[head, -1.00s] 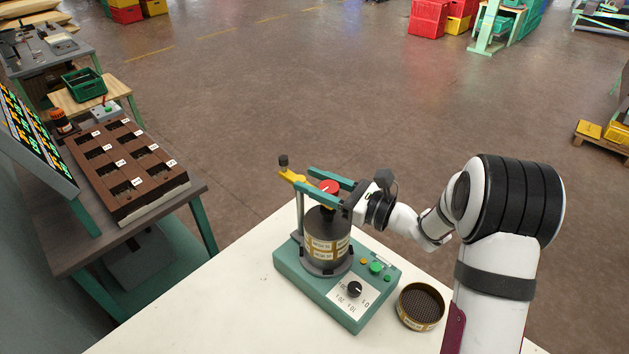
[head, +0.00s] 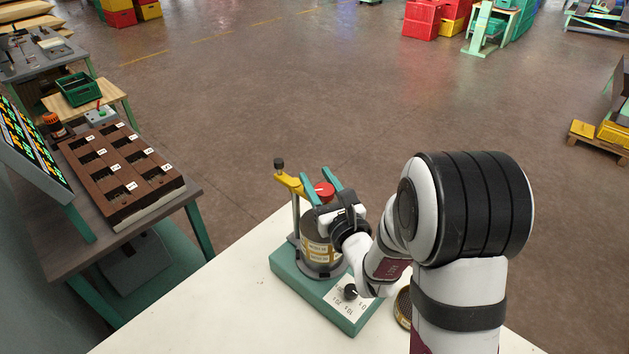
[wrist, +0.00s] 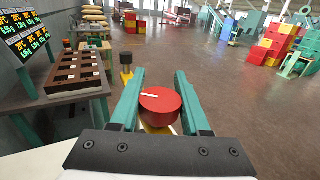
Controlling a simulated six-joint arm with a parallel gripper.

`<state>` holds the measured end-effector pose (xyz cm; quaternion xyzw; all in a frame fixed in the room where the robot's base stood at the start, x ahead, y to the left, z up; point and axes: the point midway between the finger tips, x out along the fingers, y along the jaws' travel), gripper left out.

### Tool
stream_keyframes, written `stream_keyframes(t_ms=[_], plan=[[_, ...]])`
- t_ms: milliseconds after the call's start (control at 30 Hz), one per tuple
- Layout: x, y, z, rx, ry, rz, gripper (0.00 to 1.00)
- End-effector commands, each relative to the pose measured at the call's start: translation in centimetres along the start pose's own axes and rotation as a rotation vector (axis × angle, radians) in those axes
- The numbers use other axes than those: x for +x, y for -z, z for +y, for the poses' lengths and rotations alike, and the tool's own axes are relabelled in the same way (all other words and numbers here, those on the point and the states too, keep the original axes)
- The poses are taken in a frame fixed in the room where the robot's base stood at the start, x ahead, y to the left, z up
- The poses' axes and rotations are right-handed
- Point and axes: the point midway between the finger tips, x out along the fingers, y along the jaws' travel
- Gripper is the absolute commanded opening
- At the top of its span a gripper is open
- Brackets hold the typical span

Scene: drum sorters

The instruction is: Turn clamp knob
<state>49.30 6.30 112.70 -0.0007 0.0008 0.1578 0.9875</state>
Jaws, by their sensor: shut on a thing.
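The red clamp knob (head: 324,188) sits on top of the sieve stack, at the end of the yellow clamp arm (head: 291,182). In the wrist view the knob (wrist: 160,104) lies between the two teal fingers, its white line running roughly left to right. My gripper (head: 322,186) is shut on the knob, coming from the front right. The dark sieve stack (head: 320,228) with tan labels stands upright on the teal shaker base (head: 298,272). My arm hides the right part of the base and its buttons.
The black dial (head: 350,292) is on the base front. A loose round sieve (head: 403,308) is partly hidden behind my arm. The white table (head: 210,318) is clear at front left. A brown compartment tray (head: 120,172) stands on the left bench.

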Motion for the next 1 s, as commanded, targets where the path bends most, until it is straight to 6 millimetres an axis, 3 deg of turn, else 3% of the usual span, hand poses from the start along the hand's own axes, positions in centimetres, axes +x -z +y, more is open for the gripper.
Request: stream_keyframes(t_ms=[600,1000], plan=[[-0.3,-0.1,-1.5,0.001,0.561,-0.003,0.00],[-0.9,-0.1,-2.2,0.002,0.800,-0.007,0.00]])
